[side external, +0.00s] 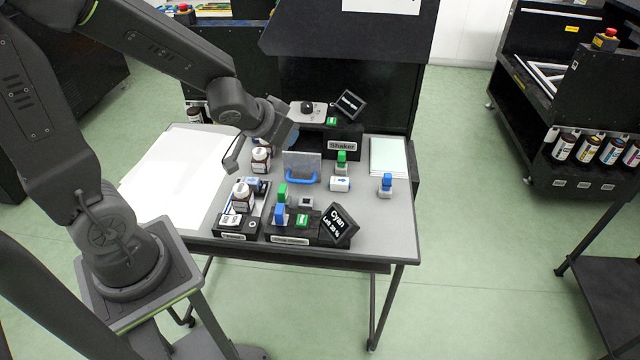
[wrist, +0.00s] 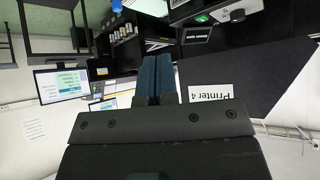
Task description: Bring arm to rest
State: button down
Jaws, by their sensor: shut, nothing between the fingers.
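My gripper (side external: 291,136) is over the back middle of the grey table (side external: 385,240) in the side view, above the bottles and apart from the table top. In the wrist view its two blue fingers (wrist: 157,62) lie together, shut with nothing between them. The wrist camera looks out across the room at a dark panel with a "Printer 4" label (wrist: 216,92), not at the table top. White-capped brown bottles stand on the table, one (side external: 261,160) below my gripper and one (side external: 243,197) on the front left stand.
A black "Shaker" unit (side external: 343,146) stands at the table's back. A blue-handled clear plate (side external: 302,166), green and blue stamp-like pieces and a tilted "Cyan" display (side external: 340,226) stand on the table. White sheets (side external: 170,180) cover the left side. The front right of the table is clear.

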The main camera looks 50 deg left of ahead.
jog(key=s+d+r+m+g+h, duration=0.1)
jog(key=s+d+r, duration=0.2)
jog(key=s+r, duration=0.2)
jog(key=s+d+r+m+g, duration=0.1)
jog(key=s+d+r, duration=0.3)
jog(key=s, duration=0.6)
jog(key=shift+d+r+g+h, duration=0.2)
jog(key=shift+r+g+h, duration=0.2)
jog(key=shift+r+g, duration=0.1)
